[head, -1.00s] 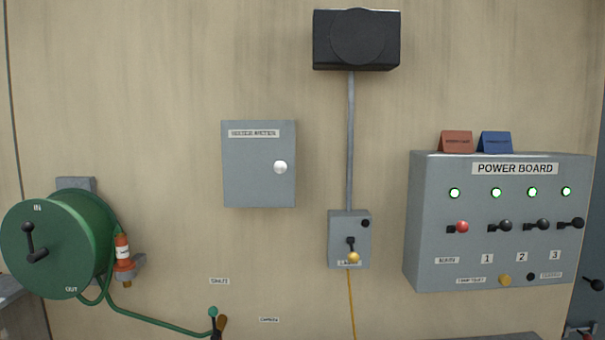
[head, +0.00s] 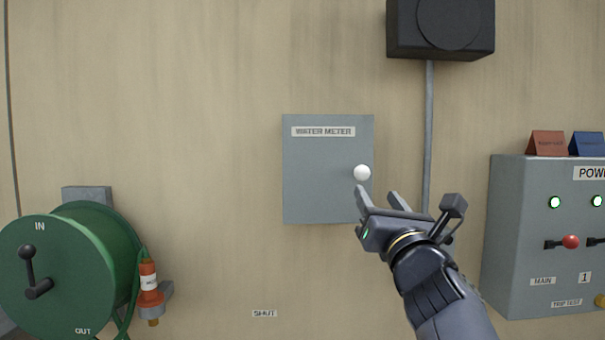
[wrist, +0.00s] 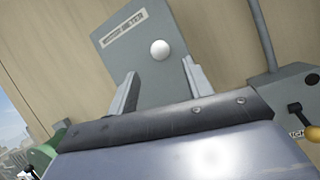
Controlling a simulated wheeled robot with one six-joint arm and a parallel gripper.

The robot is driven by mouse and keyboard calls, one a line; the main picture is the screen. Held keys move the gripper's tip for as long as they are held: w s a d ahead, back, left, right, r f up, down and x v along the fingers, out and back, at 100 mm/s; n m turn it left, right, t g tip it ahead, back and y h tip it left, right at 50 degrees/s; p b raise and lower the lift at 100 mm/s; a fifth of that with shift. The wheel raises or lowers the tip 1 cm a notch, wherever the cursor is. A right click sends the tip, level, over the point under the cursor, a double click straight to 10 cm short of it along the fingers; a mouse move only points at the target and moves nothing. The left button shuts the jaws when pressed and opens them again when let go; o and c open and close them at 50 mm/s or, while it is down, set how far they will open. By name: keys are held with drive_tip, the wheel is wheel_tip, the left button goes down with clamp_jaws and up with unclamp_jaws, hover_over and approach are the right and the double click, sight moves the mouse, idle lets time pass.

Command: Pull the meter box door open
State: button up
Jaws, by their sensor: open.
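The grey meter box door (head: 320,178), labelled WATER METER, is flat and closed on the wall in the head view. Its round white knob (head: 362,173) is near the right edge. My gripper (head: 377,194) is open and empty, just below and right of the knob, with its fingers pointing up toward it. In the wrist view the door (wrist: 135,65) is tilted and the knob (wrist: 160,49) appears beyond and between the tips of my open gripper (wrist: 160,68). The fingers look apart from the knob.
A green hose reel (head: 65,265) with an orange nozzle (head: 148,280) is at the left. A black box (head: 440,28) and conduit (head: 428,130) are above right.

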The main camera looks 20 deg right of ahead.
sight(365, 177)
drive_tip(key=p+x, duration=0.3)
drive_tip(key=x, duration=0.6)
drive_tip(key=shift+w+r, duration=0.1)
drive_tip(key=shift+w, duration=0.3)
drive_tip(key=shift+d, duration=0.1)
clamp_jaws()
